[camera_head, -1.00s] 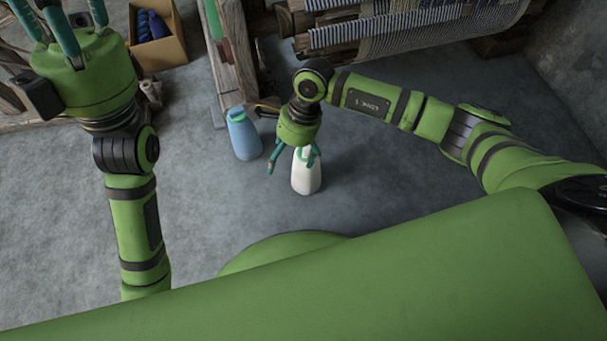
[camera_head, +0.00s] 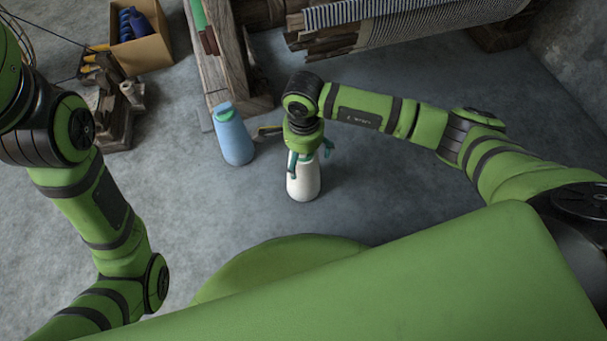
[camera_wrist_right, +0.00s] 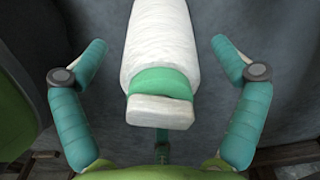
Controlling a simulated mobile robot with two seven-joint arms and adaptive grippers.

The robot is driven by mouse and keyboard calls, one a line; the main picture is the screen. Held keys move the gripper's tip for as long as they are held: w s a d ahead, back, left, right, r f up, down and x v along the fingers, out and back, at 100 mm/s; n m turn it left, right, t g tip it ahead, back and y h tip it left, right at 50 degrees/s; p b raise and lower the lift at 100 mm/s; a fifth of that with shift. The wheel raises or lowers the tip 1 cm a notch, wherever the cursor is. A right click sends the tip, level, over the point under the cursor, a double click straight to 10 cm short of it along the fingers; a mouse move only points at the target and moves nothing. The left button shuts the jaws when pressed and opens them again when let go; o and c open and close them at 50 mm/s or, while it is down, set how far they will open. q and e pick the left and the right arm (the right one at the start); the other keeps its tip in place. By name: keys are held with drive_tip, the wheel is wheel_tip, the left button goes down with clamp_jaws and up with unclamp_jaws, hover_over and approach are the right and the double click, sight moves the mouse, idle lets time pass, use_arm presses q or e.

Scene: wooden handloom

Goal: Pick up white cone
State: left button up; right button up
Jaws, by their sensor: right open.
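The white cone (camera_head: 303,182) stands upright on the grey floor in the head view, its top hidden by my right gripper (camera_head: 310,160). In the right wrist view the white cone (camera_wrist_right: 158,50) lies between the two teal fingers, with a green band (camera_wrist_right: 160,82) and a pale tip close to the palm. My right gripper (camera_wrist_right: 160,60) is open around it, with a gap on both sides. My left arm comes in at the left of the head view; its gripper is out of the frame.
A blue cone (camera_head: 234,138) with a green top stands just left of the white one. A wooden loom (camera_head: 225,75) with rolled striped cloth (camera_head: 370,22) is behind. A cardboard box (camera_head: 142,50) with blue items is at the upper left. Floor to the right is clear.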

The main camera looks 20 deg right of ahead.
drive_tip(key=shift+c, duration=0.4)
drive_tip(key=c, duration=1.7)
